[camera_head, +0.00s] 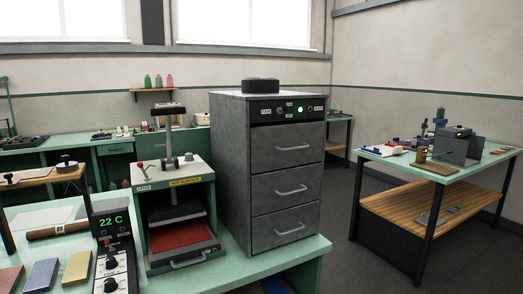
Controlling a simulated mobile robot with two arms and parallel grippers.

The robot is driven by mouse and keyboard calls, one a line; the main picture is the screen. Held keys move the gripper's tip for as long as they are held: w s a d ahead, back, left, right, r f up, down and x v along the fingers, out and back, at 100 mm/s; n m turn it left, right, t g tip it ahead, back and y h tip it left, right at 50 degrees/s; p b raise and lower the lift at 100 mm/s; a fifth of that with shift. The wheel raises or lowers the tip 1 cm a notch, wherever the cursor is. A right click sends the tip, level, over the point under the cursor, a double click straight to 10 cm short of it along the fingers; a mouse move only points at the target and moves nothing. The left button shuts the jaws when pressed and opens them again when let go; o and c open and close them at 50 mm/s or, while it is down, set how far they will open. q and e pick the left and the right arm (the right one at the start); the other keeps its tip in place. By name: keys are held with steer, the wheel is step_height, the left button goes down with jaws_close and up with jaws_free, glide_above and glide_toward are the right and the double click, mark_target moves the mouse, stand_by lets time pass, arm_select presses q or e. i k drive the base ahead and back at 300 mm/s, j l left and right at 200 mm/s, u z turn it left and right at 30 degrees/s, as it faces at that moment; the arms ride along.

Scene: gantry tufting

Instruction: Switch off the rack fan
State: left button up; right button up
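A grey metal rack cabinet (232,165) with three handled drawers stands on the green bench in the middle of the view. Its black control panel (270,118) runs across the top of the front. The panel has small labels, one of which seems to read FAN, and small controls whose positions are too small to tell. A green light (300,109) glows on the panel. A low black round unit (261,86) sits on top of the cabinet; whether it turns cannot be told. Neither of my grippers is in view.
Left of the cabinet stands a press (173,180) with a red bed. A controller (112,258) reading 22 C stands at the front left. A side table (385,156) with tools stands at right. The floor between it and the bench is partly clear.

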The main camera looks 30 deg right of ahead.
mark_target(285, 109)
steer(key=i+l, duration=0.15)
steer(key=l, duration=0.2)
steer(key=i+l, duration=0.2)
steer(key=l, duration=0.2)
steer(key=i+l, duration=0.15)
steer(key=l, duration=0.2)
steer(key=i+l, duration=0.15)
steer(key=l, duration=0.25)
steer(key=i+l, duration=0.2)
steer(key=l, duration=0.15)
steer(key=i+l, duration=0.15)
steer(key=l, duration=0.25)
steer(key=z, duration=0.05)
